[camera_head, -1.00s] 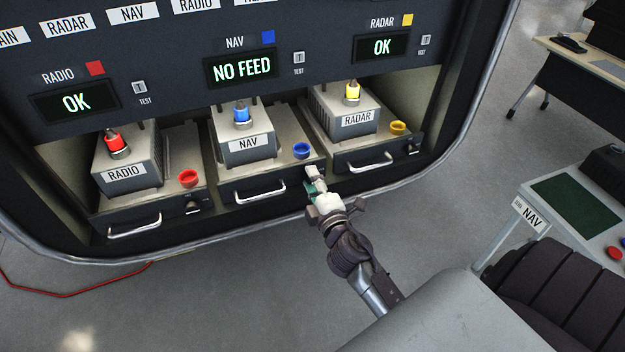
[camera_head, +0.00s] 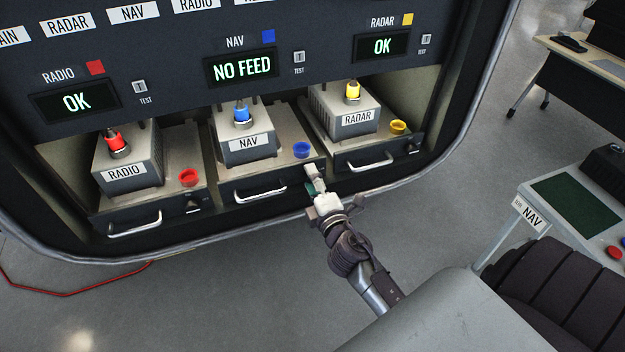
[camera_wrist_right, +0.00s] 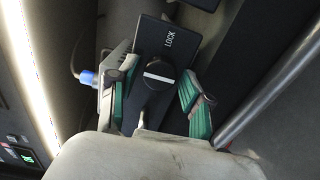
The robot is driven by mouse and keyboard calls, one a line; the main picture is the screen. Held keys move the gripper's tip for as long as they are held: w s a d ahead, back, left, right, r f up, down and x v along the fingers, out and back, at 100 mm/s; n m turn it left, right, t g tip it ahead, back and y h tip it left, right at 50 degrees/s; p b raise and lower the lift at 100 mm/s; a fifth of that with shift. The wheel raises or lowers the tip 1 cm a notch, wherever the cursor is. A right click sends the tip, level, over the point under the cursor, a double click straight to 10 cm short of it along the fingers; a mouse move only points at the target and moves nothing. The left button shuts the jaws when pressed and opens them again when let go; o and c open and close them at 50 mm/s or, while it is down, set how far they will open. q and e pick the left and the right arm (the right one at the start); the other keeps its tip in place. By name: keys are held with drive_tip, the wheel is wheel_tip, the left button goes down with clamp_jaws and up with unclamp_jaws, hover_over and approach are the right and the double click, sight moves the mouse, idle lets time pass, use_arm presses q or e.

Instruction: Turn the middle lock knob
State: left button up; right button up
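The middle lock knob (camera_wrist_right: 158,75) is round and black with a white line across it, on a dark plate marked LOCK (camera_wrist_right: 168,40) in the right wrist view. In the head view my right gripper (camera_head: 314,184) is at the right front edge of the middle NAV drawer (camera_head: 240,190) and hides the knob. In the right wrist view the gripper (camera_wrist_right: 157,98) is open, with one teal-padded finger on each side of the knob. Gaps show between the fingers and the knob. My left gripper is not in view.
The NAV drawer's handle (camera_head: 259,191) is left of my right gripper, and the RADAR drawer's handle (camera_head: 363,163) is to its right. The NAV screen (camera_head: 241,68) reads NO FEED; RADIO and RADAR read OK. A desk marked NAV (camera_head: 585,220) stands at right.

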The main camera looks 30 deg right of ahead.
drive_tip(key=v, duration=0.7)
drive_tip(key=shift+s, duration=0.25)
idle(0.5)
drive_tip(key=s+a+f+m+g+y, duration=0.1)
drive_tip(key=s+a+f+m+g, duration=0.1)
drive_tip(key=f, duration=0.8)
drive_tip(key=s+a+f+m+g+y, duration=0.1)
drive_tip(key=s+a+f+m+g, duration=0.15)
drive_tip(key=f, duration=0.75)
drive_tip(key=s+a+f+m+g+y, duration=0.1)
drive_tip(key=s+a+f+g, duration=0.15)
drive_tip(key=f, duration=0.85)
drive_tip(key=s+f+m+g, duration=0.2)
drive_tip(key=s+f, duration=0.4)
drive_tip(key=s, duration=0.4)
drive_tip(key=s+f+m+g, duration=0.3)
drive_tip(key=s+f, duration=0.4)
drive_tip(key=s, duration=0.3)
drive_tip(key=s+f+m+g+y, duration=0.1)
drive_tip(key=s+f+m+g, duration=0.1)
drive_tip(key=s+f+g, duration=0.2)
drive_tip(key=s+f, duration=0.3)
drive_tip(key=s, duration=0.3)
drive_tip(key=shift+f+g, duration=0.2)
drive_tip(key=shift+g, duration=0.1)
drive_tip(key=shift+m, duration=0.25)
